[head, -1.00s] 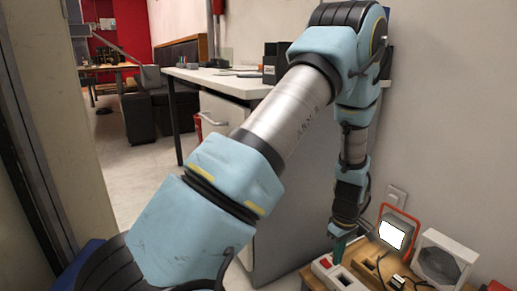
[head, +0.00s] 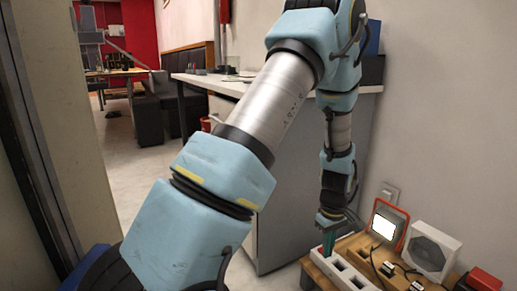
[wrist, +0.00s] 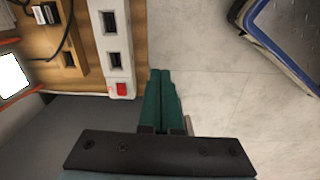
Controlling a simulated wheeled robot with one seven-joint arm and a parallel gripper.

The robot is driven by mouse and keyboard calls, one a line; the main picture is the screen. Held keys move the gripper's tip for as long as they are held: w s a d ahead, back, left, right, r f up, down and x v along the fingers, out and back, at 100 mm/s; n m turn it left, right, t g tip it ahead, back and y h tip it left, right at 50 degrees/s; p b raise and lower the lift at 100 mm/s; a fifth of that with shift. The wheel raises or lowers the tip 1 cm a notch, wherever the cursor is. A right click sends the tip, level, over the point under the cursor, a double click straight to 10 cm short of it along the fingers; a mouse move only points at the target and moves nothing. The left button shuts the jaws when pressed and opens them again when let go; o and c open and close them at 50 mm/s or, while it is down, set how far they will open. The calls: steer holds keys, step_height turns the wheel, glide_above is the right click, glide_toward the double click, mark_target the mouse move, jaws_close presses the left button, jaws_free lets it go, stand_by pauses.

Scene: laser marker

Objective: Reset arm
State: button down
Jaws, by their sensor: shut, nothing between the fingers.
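My arm reaches from the lower left over to the right in the head view. My gripper (head: 329,243) points down at the left edge of a small wooden bench. In the wrist view my gripper (wrist: 160,75) shows its two green fingers closed together with nothing between them. The fingertips lie beside the white power strip (wrist: 113,50) with its red switch, over the floor side of the bench edge. The power strip also shows in the head view (head: 340,270). I cannot tell how high the fingertips are above the bench.
The wooden bench (wrist: 138,40) carries a lit work lamp (head: 384,228), a white boxed fan (head: 430,250) and a red box (head: 484,282). A wall stands behind. A grey cabinet with a white top (head: 225,88) is behind my arm. Open floor (wrist: 225,70) lies right of the bench in the wrist view.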

steer(key=w+a+r+m+p, duration=0.1)
steer(key=a+r+m+p, duration=0.15)
steer(key=a+r, duration=0.95)
steer(key=s+a+r+m+t+p, duration=0.1)
steer(key=s+a+r+m, duration=0.15)
steer(key=a+r, duration=0.35)
steer(key=s+a+r+m+t+p, duration=0.15)
steer(key=s+a+r, duration=0.25)
steer(key=a, duration=0.4)
steer(key=w+p+v, duration=0.2)
steer(key=p+v, duration=1)
steer(key=w+r+p+v, duration=0.1)
steer(key=w+p+v, duration=0.2)
steer(key=p+v, duration=0.9)
steer(key=w+p+v, duration=0.3)
steer(key=p+v, duration=1)
steer(key=p, duration=0.1)
steer(key=shift+d+r+g, duration=0.3)
steer(key=shift+r+g, duration=0.05)
steer(key=shift+g, duration=0.1)
steer(key=shift+s+n, duration=0.1)
steer(key=shift+n, duration=0.15)
